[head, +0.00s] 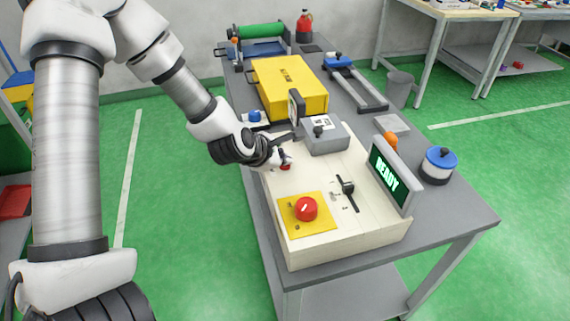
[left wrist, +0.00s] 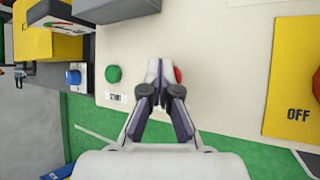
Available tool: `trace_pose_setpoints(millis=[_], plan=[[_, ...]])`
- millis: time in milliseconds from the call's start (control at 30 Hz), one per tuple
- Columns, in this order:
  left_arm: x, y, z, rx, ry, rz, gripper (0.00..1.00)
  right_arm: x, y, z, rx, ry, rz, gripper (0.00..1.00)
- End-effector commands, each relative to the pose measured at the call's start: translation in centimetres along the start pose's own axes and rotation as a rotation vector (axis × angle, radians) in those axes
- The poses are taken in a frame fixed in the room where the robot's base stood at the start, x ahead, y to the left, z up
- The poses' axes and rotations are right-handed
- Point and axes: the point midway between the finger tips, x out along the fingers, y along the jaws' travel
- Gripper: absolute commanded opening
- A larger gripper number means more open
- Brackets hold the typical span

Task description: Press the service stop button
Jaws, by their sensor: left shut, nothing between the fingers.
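A cream control panel (head: 330,246) lies on the grey table. A small red button (head: 286,167) sits near its left edge. My left gripper (head: 279,159) is shut and empty right at this button. In the left wrist view the closed fingertips (left wrist: 160,66) partly cover the red button (left wrist: 178,75); I cannot tell whether they touch it. A green button (left wrist: 113,74) lies left of the fingers, with a small label under it. A larger red knob (head: 306,208) stands on a yellow plate (head: 290,228), marked OFF in the wrist view (left wrist: 280,105). My right gripper is out of view.
A READY display (head: 390,179) stands at the panel's right edge, beside a black lever (head: 347,187). A grey box (head: 324,140) with a black knob is behind the gripper. A yellow case (head: 298,96) and blue-lidded container (head: 439,166) stand on the table (head: 445,215).

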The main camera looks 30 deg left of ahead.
Motion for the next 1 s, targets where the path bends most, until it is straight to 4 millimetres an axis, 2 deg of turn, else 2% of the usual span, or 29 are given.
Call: trace_pose_setpoints(millis=[1000], plan=[[-1.5, 1.1, 1.1, 0.0, 0.0, -0.001, 0.0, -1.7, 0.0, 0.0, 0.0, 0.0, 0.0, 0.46]])
